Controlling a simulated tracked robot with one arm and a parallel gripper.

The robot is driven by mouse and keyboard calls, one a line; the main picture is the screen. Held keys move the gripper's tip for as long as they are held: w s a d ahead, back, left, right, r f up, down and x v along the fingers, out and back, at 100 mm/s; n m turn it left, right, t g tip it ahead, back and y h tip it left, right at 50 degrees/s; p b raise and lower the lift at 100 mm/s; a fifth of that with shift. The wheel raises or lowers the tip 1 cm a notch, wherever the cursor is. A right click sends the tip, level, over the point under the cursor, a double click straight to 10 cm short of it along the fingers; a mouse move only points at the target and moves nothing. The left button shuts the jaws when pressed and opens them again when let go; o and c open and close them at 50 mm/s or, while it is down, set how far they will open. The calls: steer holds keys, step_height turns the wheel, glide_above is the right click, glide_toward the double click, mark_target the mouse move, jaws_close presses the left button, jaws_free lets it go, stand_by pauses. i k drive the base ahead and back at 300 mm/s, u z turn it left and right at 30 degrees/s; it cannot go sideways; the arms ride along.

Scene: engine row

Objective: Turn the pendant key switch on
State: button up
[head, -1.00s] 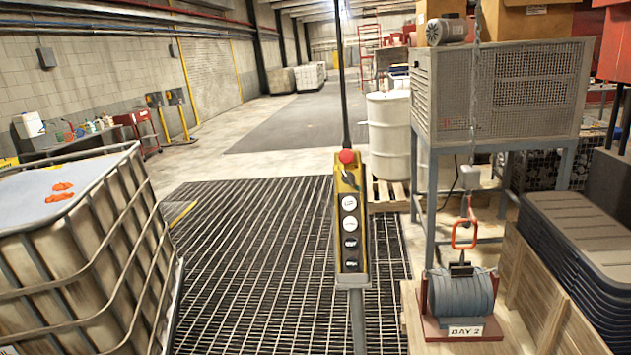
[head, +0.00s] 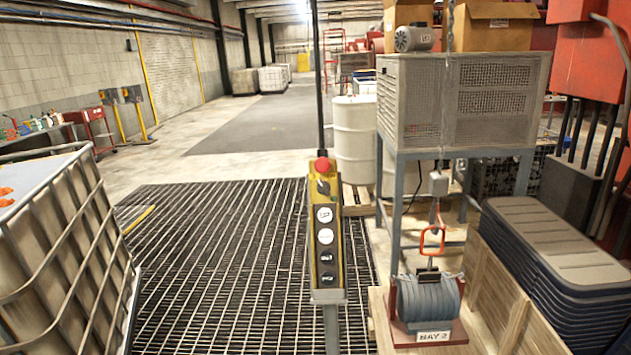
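The yellow and black pendant (head: 342,236) hangs upright near the middle of the head view, below a black cable. A red mushroom button (head: 322,166) sits at its top. Just under it is a small dark fitting that looks like the key switch (head: 322,186); it is too small to tell which way it is turned. Below are two white round buttons and two dark ones in a column. The pendant's lower end meets a grey post (head: 331,322). My gripper is not in view.
A caged liquid tank (head: 85,262) stands at left. A mesh cabinet on legs (head: 450,105), a white drum (head: 357,140), a hoist load marked BAY 2 (head: 428,300) and stacked dark lids (head: 555,240) crowd the right. Floor grating (head: 220,250) lies open around the pendant.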

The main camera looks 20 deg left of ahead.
mark_target(323, 187)
steer(key=i, duration=0.9)
steer(key=z, duration=0.05)
